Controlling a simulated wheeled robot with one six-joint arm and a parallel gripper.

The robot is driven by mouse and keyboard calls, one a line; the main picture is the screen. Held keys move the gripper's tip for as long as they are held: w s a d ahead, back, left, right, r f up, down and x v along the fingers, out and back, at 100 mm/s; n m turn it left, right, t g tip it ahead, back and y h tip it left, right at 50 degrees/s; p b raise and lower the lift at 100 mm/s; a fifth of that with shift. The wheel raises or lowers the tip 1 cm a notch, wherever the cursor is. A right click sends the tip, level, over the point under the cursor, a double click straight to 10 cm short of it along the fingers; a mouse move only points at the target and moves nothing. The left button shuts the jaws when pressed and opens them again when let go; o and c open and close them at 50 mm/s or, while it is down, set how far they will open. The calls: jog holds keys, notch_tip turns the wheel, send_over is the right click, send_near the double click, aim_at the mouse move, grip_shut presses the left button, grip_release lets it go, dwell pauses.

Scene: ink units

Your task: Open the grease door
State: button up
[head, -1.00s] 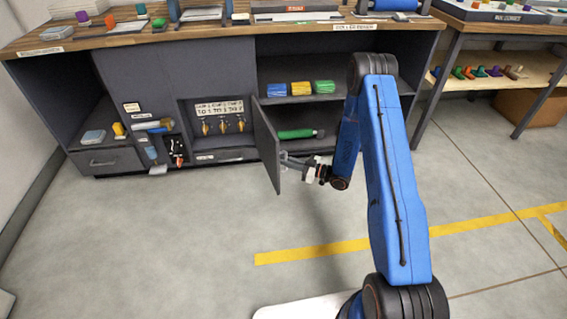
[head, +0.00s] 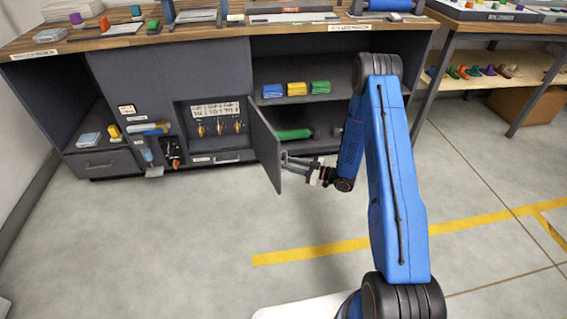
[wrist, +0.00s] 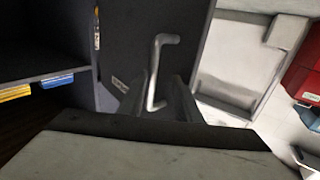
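The dark grey door (head: 264,145) stands swung out from the right-hand cabinet bay in the head view. My gripper (head: 287,162) is on the right side of this door, low and close to its free edge. In the wrist view the door panel (wrist: 185,40) carries a pale bar handle (wrist: 157,70) and a small label. My gripper (wrist: 165,85) has its two fingers apart, one on each side of the bar's lower part. The right finger shows a gap to the bar; whether the left finger touches it I cannot tell.
Inside the open bay, blue, yellow (head: 297,89) and green blocks sit on a shelf, with a green cylinder (head: 294,134) below. Left are three hanging tools (head: 219,127) and a drawer (head: 103,163). The floor (head: 150,230) in front is clear.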

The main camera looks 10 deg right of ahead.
jog(key=v, duration=1.4)
jog(key=shift+w, duration=0.15)
